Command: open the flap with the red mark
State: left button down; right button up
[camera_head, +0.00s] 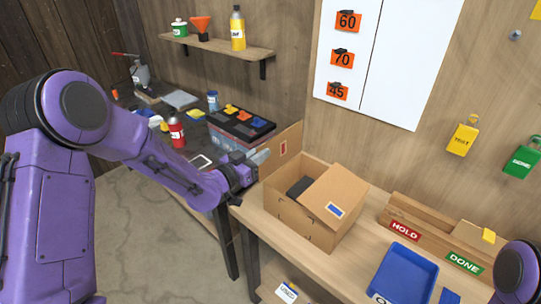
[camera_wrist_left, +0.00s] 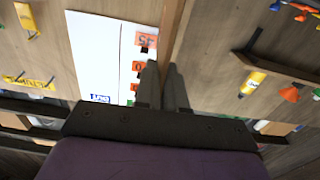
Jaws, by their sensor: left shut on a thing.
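A cardboard box (camera_head: 295,220) stands on the wooden bench. Its flap with the red mark (camera_head: 290,140) stands raised at the box's far left side, swung clear of the opening. My left gripper (camera_head: 262,157) is shut on this flap's edge. In the left wrist view the flap (camera_wrist_left: 176,30) shows nearly edge-on as a brown strip between the fingertips (camera_wrist_left: 164,82). Another flap with a blue mark (camera_head: 337,192) lies over the right part of the box. A dark thing (camera_head: 299,187) shows inside the opening. My right gripper is out of view.
A blue tray (camera_head: 408,268) and a wooden rack with HOLD and DONE labels (camera_head: 432,232) are to the right. A dark toolbox (camera_head: 240,124) and a red bottle (camera_head: 177,131) stand behind my left arm. A shelf (camera_head: 222,46) is above.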

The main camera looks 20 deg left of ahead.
pick_arm(q)
jog(key=shift+a, duration=0.2)
dwell(0.3)
jog(key=c, duration=1.3)
grip_release()
jog(key=b+v, duration=0.3)
jog(key=v, duration=0.7)
jog(key=shift+s, duration=0.25)
jog(key=shift+a+n, duration=0.1)
jog(key=shift+n, duration=0.3)
